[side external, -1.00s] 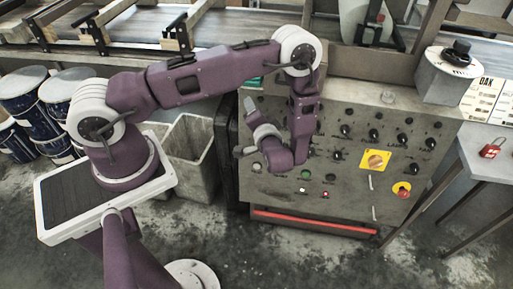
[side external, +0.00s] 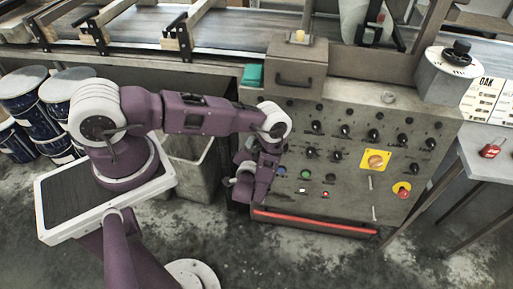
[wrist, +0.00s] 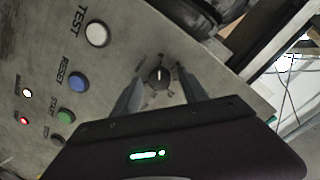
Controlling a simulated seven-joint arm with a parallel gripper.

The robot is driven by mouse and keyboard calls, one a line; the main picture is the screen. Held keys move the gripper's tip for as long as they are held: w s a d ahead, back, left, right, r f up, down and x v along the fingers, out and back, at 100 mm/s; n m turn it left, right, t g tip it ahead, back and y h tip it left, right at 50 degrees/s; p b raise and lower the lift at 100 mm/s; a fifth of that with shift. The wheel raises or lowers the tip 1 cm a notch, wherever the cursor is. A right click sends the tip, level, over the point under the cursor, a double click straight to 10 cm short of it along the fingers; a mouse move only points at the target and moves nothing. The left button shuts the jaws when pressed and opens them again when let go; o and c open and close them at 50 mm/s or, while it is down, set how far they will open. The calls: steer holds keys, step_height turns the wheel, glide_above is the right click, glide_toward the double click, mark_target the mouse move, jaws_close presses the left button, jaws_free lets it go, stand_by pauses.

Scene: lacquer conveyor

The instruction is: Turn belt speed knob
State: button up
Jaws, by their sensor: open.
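A small black knob (wrist: 159,77) with a pale pointer line sits on the grey control panel (wrist: 60,30), with tiny marks around it; I cannot read a label. My gripper (wrist: 160,88) is open, with one finger on each side of this knob in the wrist view. I cannot tell whether the fingers touch it. In the side view my arm's end is at the lower left of the panel (side external: 345,190) and hides this knob. A larger black knob (side external: 461,47) on a white dial tops a grey box at the panel's right.
A white TEST button (wrist: 97,34), blue RESET button (wrist: 78,81) and green START button (wrist: 66,115) lie beside the knob. Several black knobs, a yellow-plated orange switch (side external: 376,161) and a red stop button (side external: 402,190) fill the panel. A grey bin (side external: 190,170) stands at left.

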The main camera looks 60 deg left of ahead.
jaws_close()
